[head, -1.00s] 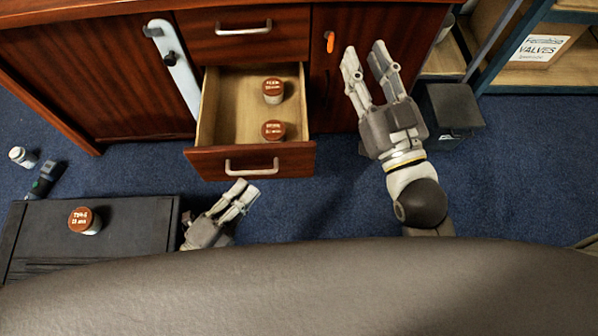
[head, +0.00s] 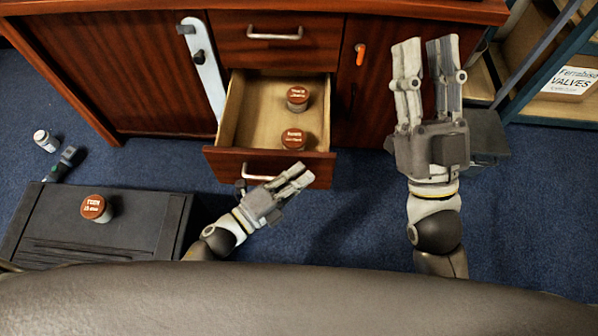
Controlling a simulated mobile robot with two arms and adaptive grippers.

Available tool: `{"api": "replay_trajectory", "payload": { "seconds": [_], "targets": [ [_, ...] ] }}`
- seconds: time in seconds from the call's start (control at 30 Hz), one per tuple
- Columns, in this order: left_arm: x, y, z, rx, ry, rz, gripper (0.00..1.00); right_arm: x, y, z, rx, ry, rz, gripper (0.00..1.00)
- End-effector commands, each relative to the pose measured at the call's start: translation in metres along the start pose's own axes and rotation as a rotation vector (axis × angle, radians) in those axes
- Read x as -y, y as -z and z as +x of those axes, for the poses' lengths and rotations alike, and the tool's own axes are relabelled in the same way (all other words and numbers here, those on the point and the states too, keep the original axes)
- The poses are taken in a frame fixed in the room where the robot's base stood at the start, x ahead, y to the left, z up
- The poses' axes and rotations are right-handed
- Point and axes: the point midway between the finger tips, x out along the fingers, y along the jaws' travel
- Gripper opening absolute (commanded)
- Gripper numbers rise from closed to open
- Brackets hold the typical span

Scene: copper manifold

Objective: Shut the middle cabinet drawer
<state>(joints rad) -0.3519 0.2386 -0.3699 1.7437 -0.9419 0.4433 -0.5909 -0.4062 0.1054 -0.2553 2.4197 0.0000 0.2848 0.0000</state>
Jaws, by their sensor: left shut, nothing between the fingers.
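The middle cabinet drawer (head: 226,158) is pulled out of the dark wood cabinet (head: 160,85) in the head view. Two brown-lidded jars, a rear one (head: 297,98) and a front one (head: 292,139), stand inside it. Its metal handle (head: 258,176) is partly hidden by my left gripper. My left gripper (head: 298,176) is shut and empty, in front of the drawer's right front part; whether it touches the front I cannot tell. My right gripper (head: 426,50) is open and empty, its fingers pointing at the cabinet, right of the drawer.
A closed drawer (head: 275,38) sits above the open one. A black case (head: 110,225) with a brown-lidded jar (head: 95,208) is at the lower left. A white bottle (head: 45,140) lies on the blue floor. Shelving (head: 540,60) stands at the right.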

Motion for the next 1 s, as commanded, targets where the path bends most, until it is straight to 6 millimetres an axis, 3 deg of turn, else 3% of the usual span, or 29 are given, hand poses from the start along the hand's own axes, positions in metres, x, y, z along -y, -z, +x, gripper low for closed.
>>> {"api": "replay_trajectory", "payload": {
  "seconds": [0.67, 0.83, 1.0],
  "targets": [
    [0.001, -0.011, 0.010, 0.000, 0.001, 0.001, 0.00, 0.001, 0.007, 0.000, -0.036, 0.001, 0.001, 0.32],
    [0.001, -0.026, 0.025, -0.001, 0.002, 0.003, 0.00, 0.000, 0.004, 0.001, -0.019, 0.001, 0.001, 0.32],
    [0.001, -0.054, 0.053, 0.001, 0.002, 0.005, 0.00, 0.000, 0.002, 0.000, -0.013, 0.000, 0.000, 0.32]
  ]
}}
